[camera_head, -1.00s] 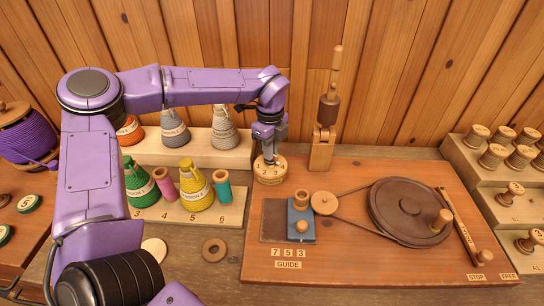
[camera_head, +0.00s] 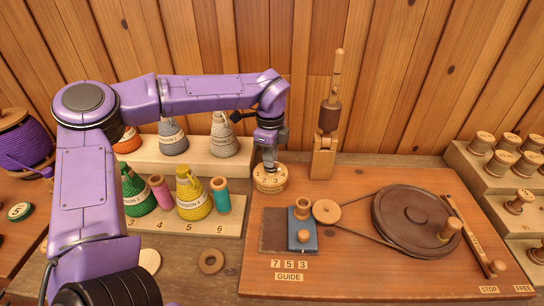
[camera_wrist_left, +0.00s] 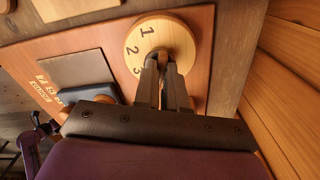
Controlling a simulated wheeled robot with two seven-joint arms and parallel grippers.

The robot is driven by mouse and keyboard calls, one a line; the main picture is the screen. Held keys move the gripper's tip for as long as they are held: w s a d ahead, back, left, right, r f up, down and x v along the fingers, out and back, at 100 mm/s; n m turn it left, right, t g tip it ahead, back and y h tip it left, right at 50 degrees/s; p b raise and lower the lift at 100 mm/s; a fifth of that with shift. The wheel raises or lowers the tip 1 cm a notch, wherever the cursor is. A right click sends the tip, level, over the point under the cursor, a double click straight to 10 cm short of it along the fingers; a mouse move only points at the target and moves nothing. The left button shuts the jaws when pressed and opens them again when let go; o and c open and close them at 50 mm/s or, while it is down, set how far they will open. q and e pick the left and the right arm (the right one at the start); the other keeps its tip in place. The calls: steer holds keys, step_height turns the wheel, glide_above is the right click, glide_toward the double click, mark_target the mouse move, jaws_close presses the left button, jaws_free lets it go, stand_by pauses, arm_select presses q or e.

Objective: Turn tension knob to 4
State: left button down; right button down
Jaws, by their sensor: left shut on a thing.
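The tension knob is a round pale wooden dial (camera_head: 270,183) with dark numbers on its top, at the back left corner of the orange-brown wooden board. My left gripper (camera_head: 270,168) comes down on it from above and is shut on its middle. In the left wrist view, the dial (camera_wrist_left: 136,46) shows 1, 2 and 3 along its left side. The two fingers (camera_wrist_left: 163,62) are close together at its centre and hide part of its face, including any further numbers there. My right gripper is in neither view.
A wooden post with a brown spool (camera_head: 328,120) stands just right of the knob. A blue block (camera_head: 302,235) and belt-driven brown wheel (camera_head: 400,215) are on the board. Several thread cones, including a yellow one (camera_head: 192,195), stand left. Spools on steps (camera_head: 505,160) stand right.

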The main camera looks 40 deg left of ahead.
arm_select(q)
steer(key=c, duration=1.3)
jaws_free()
steer(key=shift+a, duration=0.2)
steer(key=shift+o, duration=0.5)
steer(key=shift+a+f, duration=0.1)
steer(key=shift+a, duration=0.05)
steer(key=shift+w+d, duration=0.1)
steer(key=shift+d, duration=0.1)
step_height(320, 180, up, 10)
steer(key=shift+a+r+b, duration=0.15)
steer(key=shift+r+b, duration=0.1)
steer(key=shift+b, duration=0.1)
